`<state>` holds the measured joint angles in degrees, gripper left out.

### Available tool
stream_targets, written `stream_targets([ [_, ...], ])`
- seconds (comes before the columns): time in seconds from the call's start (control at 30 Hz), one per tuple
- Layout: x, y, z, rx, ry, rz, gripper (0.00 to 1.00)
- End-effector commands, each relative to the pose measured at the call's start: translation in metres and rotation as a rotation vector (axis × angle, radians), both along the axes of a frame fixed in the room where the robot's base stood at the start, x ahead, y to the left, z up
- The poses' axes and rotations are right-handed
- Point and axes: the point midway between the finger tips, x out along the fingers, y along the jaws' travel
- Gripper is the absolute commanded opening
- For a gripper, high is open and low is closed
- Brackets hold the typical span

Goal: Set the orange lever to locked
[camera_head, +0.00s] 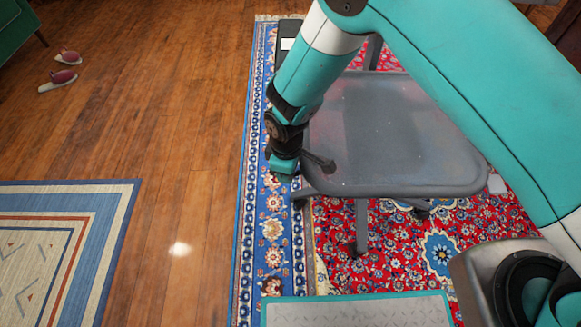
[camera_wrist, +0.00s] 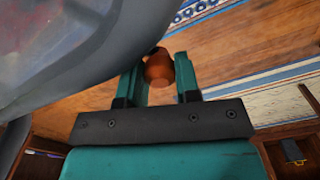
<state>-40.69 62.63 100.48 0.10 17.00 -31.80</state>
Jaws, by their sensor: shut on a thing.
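The orange lever (camera_wrist: 158,68) shows in the wrist view as a rounded orange-brown piece between the two teal fingers of my gripper (camera_wrist: 160,80). My gripper is shut on it. No lock marking is legible, so I cannot tell the lever's setting.
A blue and beige rug (camera_head: 70,240) lies at the lower left. Pink-topped slippers (camera_head: 62,78) lie on the wood floor at the far left.

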Motion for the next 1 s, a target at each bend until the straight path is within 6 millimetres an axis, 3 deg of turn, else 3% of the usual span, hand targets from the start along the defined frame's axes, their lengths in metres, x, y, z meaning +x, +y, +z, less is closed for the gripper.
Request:
stream_targets([
  [0.07, 0.0, 0.002, 0.001, 0.005, -0.001, 0.002, 0.0],
  [0.1, 0.0, 0.001, 0.001, 0.005, -0.001, 0.001, 0.4],
  [0.13, 0.0, 0.001, 0.001, 0.005, -0.001, 0.001, 0.42],
  [0.47, 0.001, 0.0, 0.01, 0.004, -0.002, -0.002, 0.42],
  [0.57, 0.002, 0.0, 0.027, 0.005, -0.004, -0.002, 0.42],
  [1.0, 0.001, 0.001, 0.136, 0.006, -0.003, 0.0, 0.42],
])
